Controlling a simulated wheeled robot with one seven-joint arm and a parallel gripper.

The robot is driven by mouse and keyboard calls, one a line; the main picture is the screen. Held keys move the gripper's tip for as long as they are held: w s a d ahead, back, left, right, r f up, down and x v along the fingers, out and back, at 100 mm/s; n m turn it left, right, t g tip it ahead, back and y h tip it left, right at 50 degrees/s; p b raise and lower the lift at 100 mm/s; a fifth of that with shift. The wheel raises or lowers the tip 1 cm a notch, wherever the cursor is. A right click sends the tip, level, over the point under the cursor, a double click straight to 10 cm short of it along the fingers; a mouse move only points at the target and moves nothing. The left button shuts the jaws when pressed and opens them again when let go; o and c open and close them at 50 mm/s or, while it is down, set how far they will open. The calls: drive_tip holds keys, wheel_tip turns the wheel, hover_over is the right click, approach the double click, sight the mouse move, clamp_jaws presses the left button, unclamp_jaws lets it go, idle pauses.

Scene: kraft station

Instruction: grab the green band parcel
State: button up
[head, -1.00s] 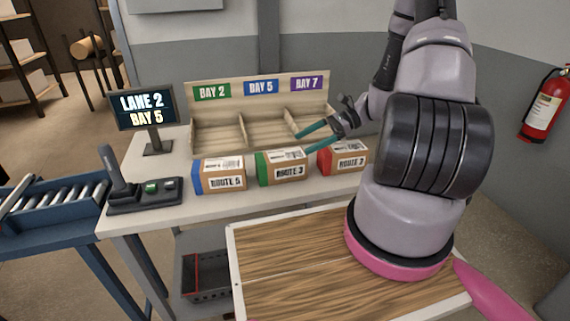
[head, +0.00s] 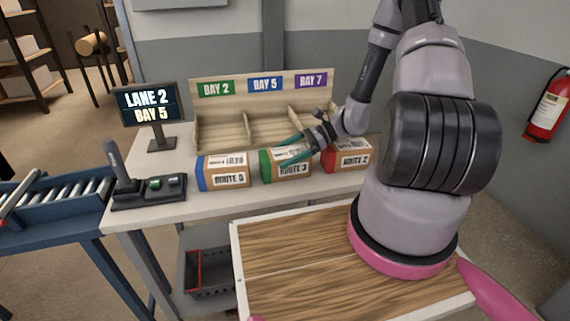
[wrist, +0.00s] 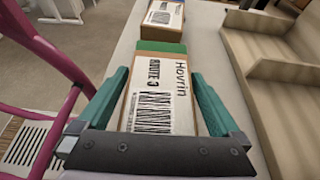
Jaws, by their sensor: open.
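The green band parcel (head: 285,166) is a brown box with a green left end and a "ROUTE 3" label. It stands on the white table between two other parcels. My gripper (head: 283,153) is open, with its two teal fingers at this parcel. In the wrist view the parcel (wrist: 161,95) lies between the spread fingers (wrist: 163,90), one on each side, with its green end towards the top. Gaps between fingers and box look small; I cannot tell if they touch.
A blue band parcel (head: 223,171) stands to the left and a red band parcel (head: 347,155) to the right. A wooden sorter (head: 222,137) with bays 2, 5 and 7 stands close behind. A screen (head: 148,105) reads "LANE 2 BAY 5". A control box (head: 148,190) is at the left.

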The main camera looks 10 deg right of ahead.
drive_tip(key=c, duration=1.5)
